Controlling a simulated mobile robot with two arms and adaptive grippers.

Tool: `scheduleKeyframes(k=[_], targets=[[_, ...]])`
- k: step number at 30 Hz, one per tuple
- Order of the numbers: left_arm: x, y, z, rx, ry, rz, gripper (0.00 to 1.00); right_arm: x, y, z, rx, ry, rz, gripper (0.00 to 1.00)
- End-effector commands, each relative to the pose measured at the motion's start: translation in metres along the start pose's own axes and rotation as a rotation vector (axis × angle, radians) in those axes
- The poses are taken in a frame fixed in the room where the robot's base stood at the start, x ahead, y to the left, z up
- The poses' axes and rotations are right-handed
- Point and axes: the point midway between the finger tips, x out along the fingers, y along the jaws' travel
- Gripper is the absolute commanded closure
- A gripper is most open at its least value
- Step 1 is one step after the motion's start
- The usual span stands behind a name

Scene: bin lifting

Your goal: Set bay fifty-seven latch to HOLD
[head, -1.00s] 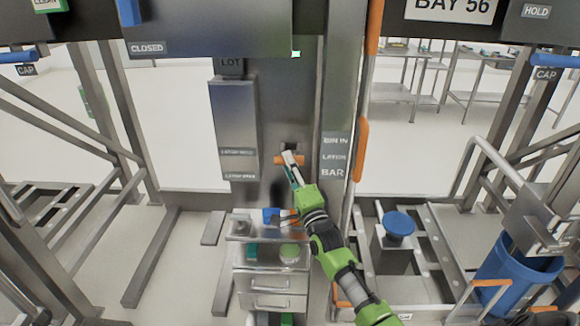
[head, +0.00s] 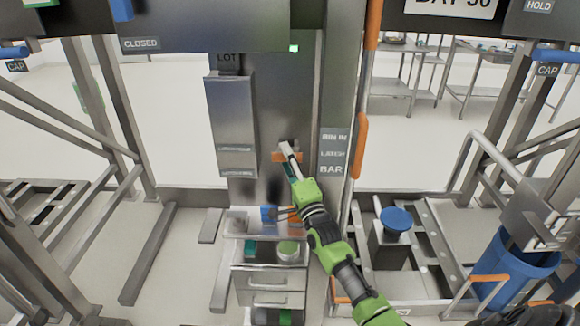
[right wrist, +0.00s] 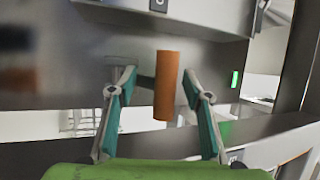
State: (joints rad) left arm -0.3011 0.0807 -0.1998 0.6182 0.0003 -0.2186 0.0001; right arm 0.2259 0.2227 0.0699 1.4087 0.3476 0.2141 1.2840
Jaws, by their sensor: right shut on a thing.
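An orange latch handle (head: 280,157) sticks out from the grey column's panel, beside a plate reading "BIN IN", "LATCH" and "BAR" (head: 333,152). My right gripper (head: 288,150) reaches up to it from below right and is shut on it. In the right wrist view the orange handle (right wrist: 167,88) stands between the two teal-padded fingers of the right gripper (right wrist: 161,92). A HOLD plate (head: 538,6) shows at the top right, on the bay signed 56. No bay number is readable on this column. My left gripper is not in view.
A grey box (head: 231,125) is mounted left of the handle. A drawer cabinet (head: 266,265) with small items stands below. A tall orange-gripped bar (head: 361,145) runs up to the right. A blue bin (head: 515,275) is at the lower right.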

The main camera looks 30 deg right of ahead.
Motion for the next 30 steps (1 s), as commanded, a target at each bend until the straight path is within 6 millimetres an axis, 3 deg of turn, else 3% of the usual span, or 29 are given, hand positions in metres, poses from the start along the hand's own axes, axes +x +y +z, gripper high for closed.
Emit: scheduleKeyframes(k=[1, 18, 30], targets=[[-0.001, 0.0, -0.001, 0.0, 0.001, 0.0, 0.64, 0.001, -0.014, -0.005, -0.004, 0.01, -0.031, 0.64], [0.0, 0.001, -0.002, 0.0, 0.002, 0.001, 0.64, -0.106, 0.0, 0.0, -0.002, 0.0, -0.001, 0.64], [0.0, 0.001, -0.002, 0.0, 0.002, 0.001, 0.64, -0.118, 0.001, 0.001, -0.001, -0.001, 0.001, 0.64]])
